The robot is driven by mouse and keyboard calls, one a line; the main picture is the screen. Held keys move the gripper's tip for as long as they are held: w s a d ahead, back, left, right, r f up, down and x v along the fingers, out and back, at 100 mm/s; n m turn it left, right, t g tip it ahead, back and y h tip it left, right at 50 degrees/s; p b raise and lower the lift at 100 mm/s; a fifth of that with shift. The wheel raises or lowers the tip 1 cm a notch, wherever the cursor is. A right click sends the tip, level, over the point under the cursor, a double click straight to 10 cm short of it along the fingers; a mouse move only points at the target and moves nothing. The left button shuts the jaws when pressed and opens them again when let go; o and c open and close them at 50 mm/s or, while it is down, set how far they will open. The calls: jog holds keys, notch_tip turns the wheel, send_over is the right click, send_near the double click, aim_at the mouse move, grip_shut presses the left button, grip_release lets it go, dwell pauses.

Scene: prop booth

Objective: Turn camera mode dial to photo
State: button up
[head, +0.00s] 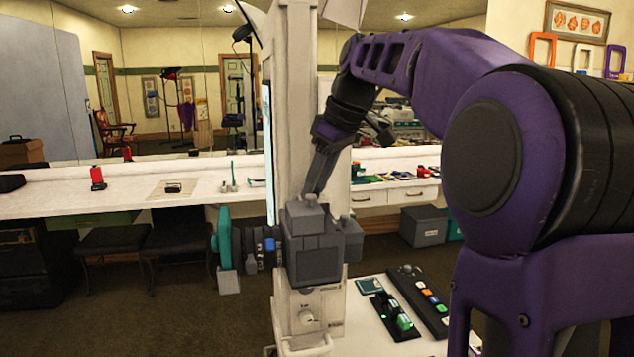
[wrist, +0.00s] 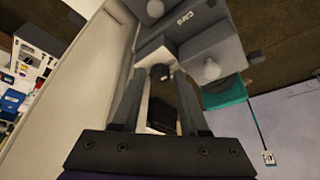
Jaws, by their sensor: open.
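A grey boxy camera (head: 315,258) is on the white column in the head view, with a dark lens and a teal disc on its left. My gripper (head: 312,188) points down at the camera's top, close above its raised block (head: 305,217). In the wrist view the fingers of my gripper (wrist: 161,76) are apart, with a pale block and a small dark round part between or just beyond their tips. Contact cannot be told. The grey camera body (wrist: 195,45) shows beyond, with pale round knobs (wrist: 211,69). Which part is the mode dial, and its setting, I cannot tell.
The white column (head: 300,110) stands right by the camera. A white counter (head: 130,200) with small items runs behind on the left. A control panel (head: 420,300) with coloured buttons lies low on the right. Dark stools (head: 175,245) stand under the counter.

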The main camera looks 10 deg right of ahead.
grip_shut()
jog(key=shift+m, duration=0.3)
jog(key=m, duration=0.1)
jog(key=m+h, duration=0.1)
jog(key=m, duration=0.1)
jog(key=m+t+h, duration=0.1)
jog(key=m, duration=0.1)
jog(key=shift+s+a, duration=0.15)
jog(key=shift+a, duration=0.1)
jog(key=m+h, duration=0.1)
jog(key=m, duration=0.2)
jog(key=m+h, duration=0.1)
jog(key=m, duration=0.2)
jog(key=shift+a, duration=0.2)
dwell(0.4)
grip_release()
